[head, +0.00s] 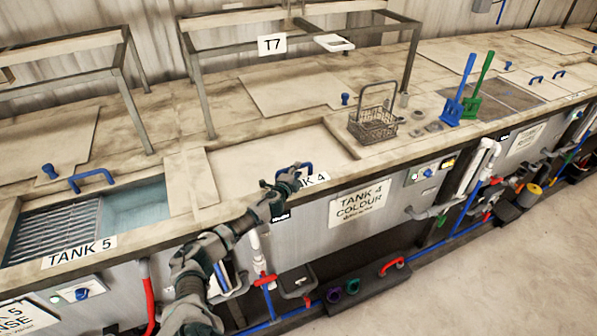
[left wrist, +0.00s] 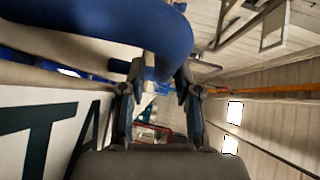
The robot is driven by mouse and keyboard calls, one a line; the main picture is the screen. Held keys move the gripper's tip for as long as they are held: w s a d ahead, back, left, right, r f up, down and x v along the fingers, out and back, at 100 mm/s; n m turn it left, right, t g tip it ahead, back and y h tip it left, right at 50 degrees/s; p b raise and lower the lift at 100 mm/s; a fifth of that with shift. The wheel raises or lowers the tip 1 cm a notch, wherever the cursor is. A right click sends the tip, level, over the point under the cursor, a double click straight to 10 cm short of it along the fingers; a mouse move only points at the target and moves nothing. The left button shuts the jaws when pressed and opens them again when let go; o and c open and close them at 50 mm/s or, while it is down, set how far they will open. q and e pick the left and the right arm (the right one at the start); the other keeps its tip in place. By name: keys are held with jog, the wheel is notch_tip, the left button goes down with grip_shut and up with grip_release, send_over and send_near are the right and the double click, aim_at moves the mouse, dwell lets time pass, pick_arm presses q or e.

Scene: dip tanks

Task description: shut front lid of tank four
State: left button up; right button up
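Tank four carries the label TANK 4 COLOUR (head: 361,201). A pale flat panel (head: 270,158) lies at the front of its top, and a blue handle (head: 308,169) stands near the front edge. My left gripper (head: 296,172) is at this handle and hides part of it and part of the front label. In the left wrist view the handle (left wrist: 165,45) is large and close, with its end between the fingertips of my left gripper (left wrist: 160,85). My right gripper is not in view.
A wire basket (head: 374,124) stands behind the tank's right side. Tank five (head: 80,247) on the left is partly open, with teal liquid. A metal frame (head: 200,85) rises behind. Pipes and a dark tray (head: 350,290) lie below the front.

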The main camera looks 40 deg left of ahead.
pick_arm(q)
jog(key=shift+o, duration=0.7)
jog(key=shift+a+f, duration=0.3)
jog(key=shift+a, duration=0.05)
jog(key=shift+s+d, duration=0.1)
jog(key=shift+s, duration=0.05)
jog(key=shift+s+d, duration=0.2)
jog(key=shift+d, duration=0.05)
jog(key=v, duration=1)
jog(key=shift+a, duration=0.35)
jog(key=shift+s+d+r, duration=0.35)
jog(key=shift+s+d, duration=0.1)
jog(key=shift+s, duration=0.05)
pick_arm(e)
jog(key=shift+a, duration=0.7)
